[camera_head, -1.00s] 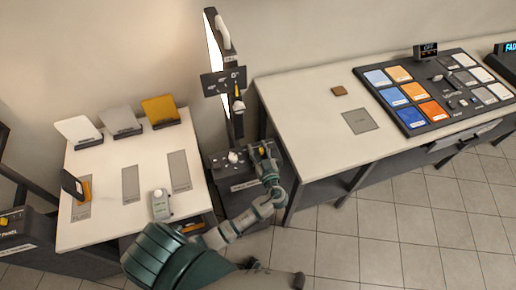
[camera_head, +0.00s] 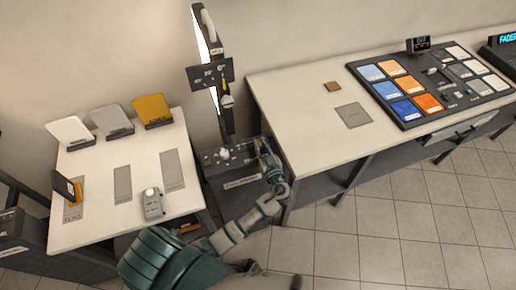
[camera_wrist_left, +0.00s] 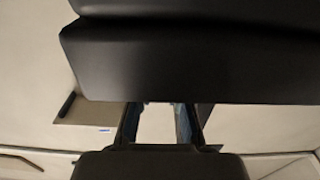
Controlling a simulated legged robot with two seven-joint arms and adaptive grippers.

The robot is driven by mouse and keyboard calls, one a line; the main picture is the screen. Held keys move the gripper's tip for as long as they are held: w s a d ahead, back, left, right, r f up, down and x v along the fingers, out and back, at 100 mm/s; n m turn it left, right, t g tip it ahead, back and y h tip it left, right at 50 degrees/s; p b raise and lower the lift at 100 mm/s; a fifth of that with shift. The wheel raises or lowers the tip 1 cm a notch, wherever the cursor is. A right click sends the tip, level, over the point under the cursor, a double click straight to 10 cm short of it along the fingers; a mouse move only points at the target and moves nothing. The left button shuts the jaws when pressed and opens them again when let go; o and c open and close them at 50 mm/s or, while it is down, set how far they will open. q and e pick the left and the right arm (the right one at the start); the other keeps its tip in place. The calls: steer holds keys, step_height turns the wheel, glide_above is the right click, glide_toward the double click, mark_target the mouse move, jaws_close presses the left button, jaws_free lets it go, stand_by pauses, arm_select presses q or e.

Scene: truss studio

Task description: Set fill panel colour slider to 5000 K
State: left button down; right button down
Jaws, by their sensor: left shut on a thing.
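The fill panel's dark control box (camera_head: 232,174) stands between the two tables, with a white knob (camera_head: 224,153) on its top. Above it rises the panel's post, with a small dark display plate (camera_head: 210,76); its marks are too small to read. My left gripper (camera_head: 262,150) is over the right part of the box top, shut on what seems to be the slider's knob, which it mostly hides. In the left wrist view, the two fingers (camera_wrist_left: 158,123) stand beneath a large dark shape, with a pale patch between them. My right gripper is not in view.
The left table (camera_head: 100,220) holds three tilted cards, a handheld meter (camera_head: 152,204) and a dark flag piece (camera_head: 66,187).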

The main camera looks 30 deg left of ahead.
arm_select(q)
steer(key=shift+w+a+r, duration=0.1)
steer(key=shift+a, duration=0.05)
steer(key=c, duration=1.1)
jaws_free()
steer(key=shift+a, duration=0.2)
steer(key=shift+w+a+f, duration=0.1)
steer(key=shift+a+f, duration=0.15)
steer(key=shift+a, duration=0.1)
steer(key=v, duration=1.1)
steer(key=shift+s+d+f, duration=0.1)
steer(key=shift+s+d, duration=0.1)
steer(key=shift+s, duration=0.1)
steer(key=shift+d, duration=0.35)
